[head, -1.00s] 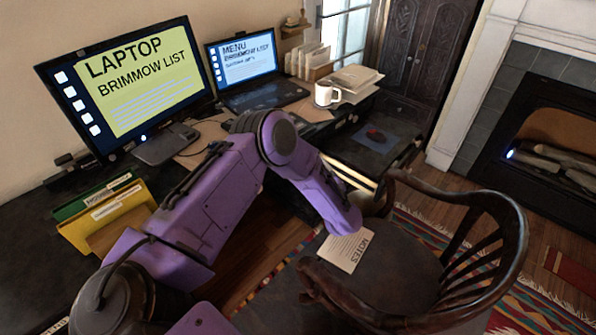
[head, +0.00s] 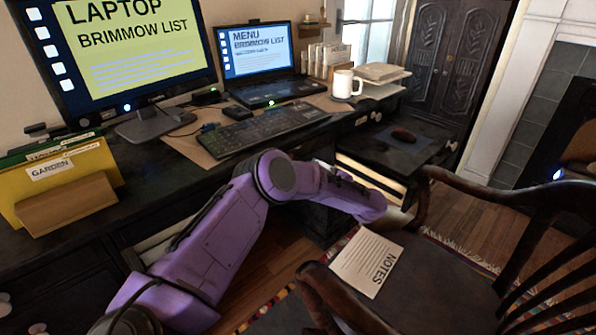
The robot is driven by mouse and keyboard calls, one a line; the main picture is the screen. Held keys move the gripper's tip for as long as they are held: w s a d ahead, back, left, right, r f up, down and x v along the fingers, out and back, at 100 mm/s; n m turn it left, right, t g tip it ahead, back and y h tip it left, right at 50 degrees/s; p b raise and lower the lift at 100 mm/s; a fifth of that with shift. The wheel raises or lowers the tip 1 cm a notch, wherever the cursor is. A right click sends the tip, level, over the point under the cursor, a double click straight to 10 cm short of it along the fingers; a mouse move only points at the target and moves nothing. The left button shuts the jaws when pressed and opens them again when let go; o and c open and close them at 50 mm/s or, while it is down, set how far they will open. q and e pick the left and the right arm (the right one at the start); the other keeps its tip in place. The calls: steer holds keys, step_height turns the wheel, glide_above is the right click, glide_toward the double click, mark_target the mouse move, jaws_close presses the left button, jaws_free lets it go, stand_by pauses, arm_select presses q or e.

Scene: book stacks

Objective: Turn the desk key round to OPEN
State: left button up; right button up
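The dark wooden desk (head: 130,190) runs from the left toward the back right. I cannot make out a desk key or an OPEN mark anywhere on it. Small knobs or fittings show on the desk front (head: 361,122), too small to read. An open drawer with pale wooden edges (head: 372,180) shows under the right part of the desk. My purple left arm reaches in from the lower left, and its far end is beside this drawer and the chair's arm. The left gripper itself is hidden beyond that end. My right gripper is out of the picture.
A dark wooden chair (head: 440,275) with a NOTES sheet (head: 368,262) on its seat stands close at the right.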

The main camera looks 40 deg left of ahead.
arm_select(q)
steer(key=a, duration=0.5)
steer(key=w+a, duration=0.1)
steer(key=a, duration=0.2)
steer(key=shift+b, duration=0.4)
steer(key=c, duration=1)
